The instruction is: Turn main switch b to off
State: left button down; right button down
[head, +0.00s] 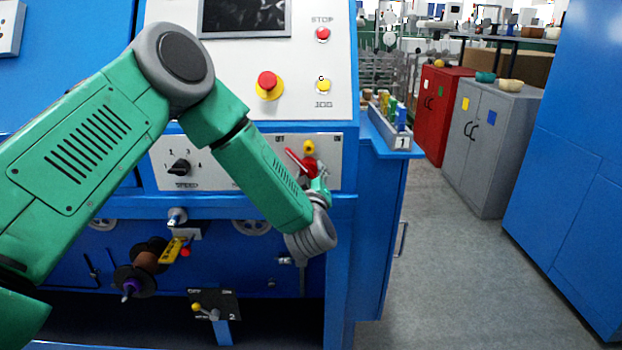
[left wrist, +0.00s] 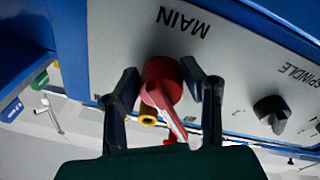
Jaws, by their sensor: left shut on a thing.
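The main switch is a red rotary handle (head: 308,166) on the light panel of the blue machine, below a small yellow part (head: 309,147). Its red bar with a pale stripe slants up and left in the head view. In the left wrist view the red handle (left wrist: 162,84) is under the upside-down word MAIN. My left gripper (head: 318,180) is at the switch, and its fingers (left wrist: 161,82) are on either side of the handle, shut on it. The arm partly hides the panel. My right gripper is not in view.
A black speed knob (head: 180,167) is left of the switch, and a spindle knob (left wrist: 271,108) shows in the wrist view. A red stop button (head: 267,82) is above. A lever box (head: 214,304) and spool (head: 146,262) are below. The grey floor (head: 440,265) at right is clear.

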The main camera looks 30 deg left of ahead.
pick_arm(q)
jog(key=shift+a+r+n, duration=0.1)
jog(key=shift+r+n, duration=0.25)
jog(key=shift+n, duration=0.25)
jog(key=c, duration=1.1)
grip_release()
jog(key=shift+c, duration=0.2)
jog(key=shift+o, duration=0.7)
jog(key=shift+s+r, duration=0.15)
jog(key=shift+s, duration=0.2)
jog(key=shift+f, duration=0.35)
jog(key=r+v, duration=0.1)
jog(key=v, duration=1)
jog(key=shift+s+d+f, duration=0.25)
jog(key=shift+f, duration=0.25)
